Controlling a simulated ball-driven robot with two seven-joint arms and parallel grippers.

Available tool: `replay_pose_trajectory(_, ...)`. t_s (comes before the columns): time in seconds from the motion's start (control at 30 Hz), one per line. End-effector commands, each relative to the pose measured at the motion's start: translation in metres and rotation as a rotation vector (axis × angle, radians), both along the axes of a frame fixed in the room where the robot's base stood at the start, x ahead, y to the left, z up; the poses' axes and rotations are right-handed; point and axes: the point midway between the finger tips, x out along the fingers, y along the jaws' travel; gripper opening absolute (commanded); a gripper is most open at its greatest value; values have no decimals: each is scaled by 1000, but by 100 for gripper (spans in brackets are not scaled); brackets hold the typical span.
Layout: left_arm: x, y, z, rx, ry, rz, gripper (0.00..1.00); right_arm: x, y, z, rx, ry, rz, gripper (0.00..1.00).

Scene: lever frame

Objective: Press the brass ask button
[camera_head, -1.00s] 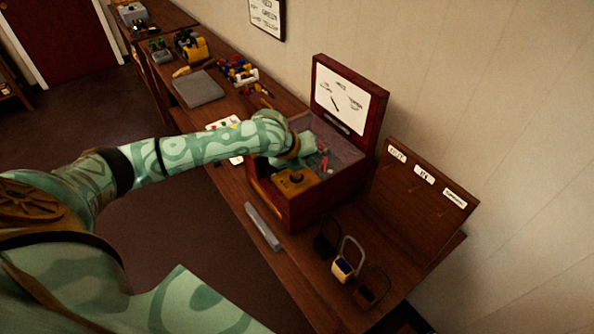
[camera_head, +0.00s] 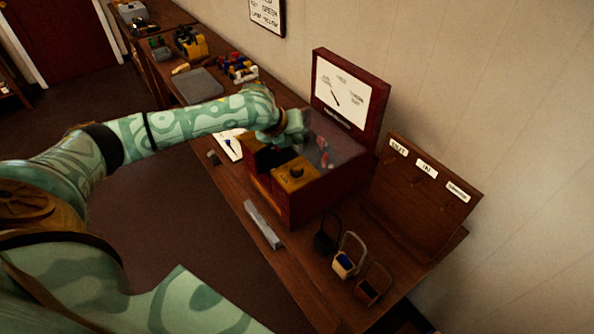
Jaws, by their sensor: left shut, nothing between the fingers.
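A red-brown wooden box (camera_head: 318,205) stands on the bench with its lid up. A brass block (camera_head: 296,178) sits at its front left, with a dark round knob (camera_head: 297,172) on top. I cannot tell for sure whether this knob is the ask button. My left gripper (camera_head: 296,128) is over the back left of the box, behind the brass block and apart from it. It is shut and empty; its fingertips are small and hard to make out. My right gripper is not in view.
The raised lid (camera_head: 345,92) carries a white dial panel. A labelled board (camera_head: 425,180) stands at the right, with small baskets (camera_head: 345,262) before it. A grey bar (camera_head: 262,225) lies at the front edge. A white sheet (camera_head: 231,147) lies left of the box.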

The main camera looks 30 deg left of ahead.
Motion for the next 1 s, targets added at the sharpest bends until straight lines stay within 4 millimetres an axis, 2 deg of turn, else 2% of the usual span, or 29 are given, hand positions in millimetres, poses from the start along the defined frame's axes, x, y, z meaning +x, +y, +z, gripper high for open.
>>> replay_pose_trajectory(0.03, 0, 0, -12, 0, 0, 0, 0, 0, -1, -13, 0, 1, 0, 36)
replay_pose_trajectory(0.37, 0, 0, -50, 0, 1, 0, 0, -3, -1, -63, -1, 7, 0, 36)
replay_pose_trajectory(0.6, 0, 0, -68, 0, 1, 1, 0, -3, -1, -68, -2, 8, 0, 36)
replay_pose_trajectory(1.0, 0, 0, -70, 1, 1, 0, 0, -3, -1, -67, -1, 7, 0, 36)
